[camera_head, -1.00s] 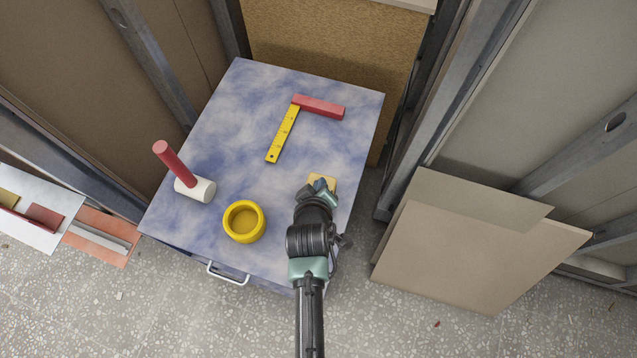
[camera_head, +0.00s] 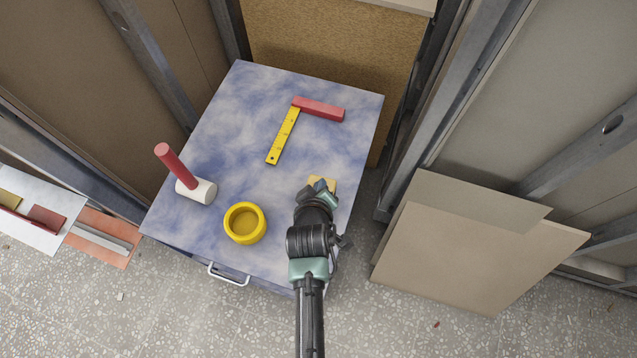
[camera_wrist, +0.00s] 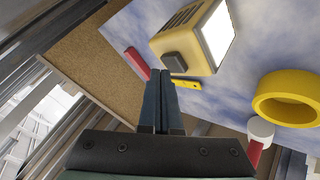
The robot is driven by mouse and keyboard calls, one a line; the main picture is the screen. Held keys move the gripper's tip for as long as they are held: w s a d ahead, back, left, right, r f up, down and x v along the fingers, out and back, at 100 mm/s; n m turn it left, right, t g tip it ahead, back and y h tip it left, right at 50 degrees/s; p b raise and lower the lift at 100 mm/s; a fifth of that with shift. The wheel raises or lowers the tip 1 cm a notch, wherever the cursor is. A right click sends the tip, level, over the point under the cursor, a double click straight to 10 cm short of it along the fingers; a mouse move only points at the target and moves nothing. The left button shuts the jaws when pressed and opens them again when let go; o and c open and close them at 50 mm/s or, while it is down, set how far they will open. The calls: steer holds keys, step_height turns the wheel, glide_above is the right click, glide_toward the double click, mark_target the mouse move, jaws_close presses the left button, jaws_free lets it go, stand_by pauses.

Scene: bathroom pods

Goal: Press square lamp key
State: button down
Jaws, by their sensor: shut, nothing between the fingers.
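The lamp is a small pale yellow box (camera_wrist: 192,32) with dark slots on one side and a bright white face (camera_wrist: 217,35). Its dark grey square key (camera_wrist: 184,64) sticks out of the side facing the wrist camera. In the head view the lamp (camera_head: 329,182) is mostly hidden behind my gripper (camera_head: 321,187), on the right part of the blue-white tabletop. My gripper is shut and empty. In the wrist view its fingertips (camera_wrist: 162,74) appear right beside the key's lower left edge. I cannot tell whether they touch it.
On the tabletop (camera_head: 240,110) are a yellow ring-shaped bowl (camera_head: 246,237), a red-handled mallet (camera_head: 180,171) with a white head, and a yellow and red square (camera_head: 284,134). Metal posts and panels stand around. Boards (camera_head: 470,255) lean at the right.

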steer(key=shift+r, duration=0.15)
step_height(320, 180, up, 6)
steer(key=p, duration=0.5)
steer(key=shift+p, duration=0.3)
stand_by(0.4)
steer(key=w+r+m+t+b, duration=0.1)
steer(key=w+r+t+b, duration=0.2)
steer(key=r, duration=0.9)
steer(key=w+r+m+t, duration=0.25)
steer(key=w+r, duration=0.25)
steer(key=r, duration=0.6)
steer(key=w+r+m+t+b, duration=0.15)
steer(key=w+r+t, duration=0.25)
steer(key=r, duration=0.8)
steer(key=s+r+m+t+b, duration=0.1)
steer(key=s+r+t, duration=0.2)
steer(key=s+r, duration=0.3)
steer(key=s+r+m+t+b, duration=0.1)
steer(key=s+r, duration=0.5)
steer(key=r, duration=0.7)
steer(key=s+r+t+y+b, duration=0.1)
steer(key=s+r+t, duration=0.3)
steer(key=r, duration=0.6)
steer(key=shift+s+m+t+b, duration=0.4)
steer(key=shift+s+b, duration=0.15)
steer(key=shift+s, duration=0.5)
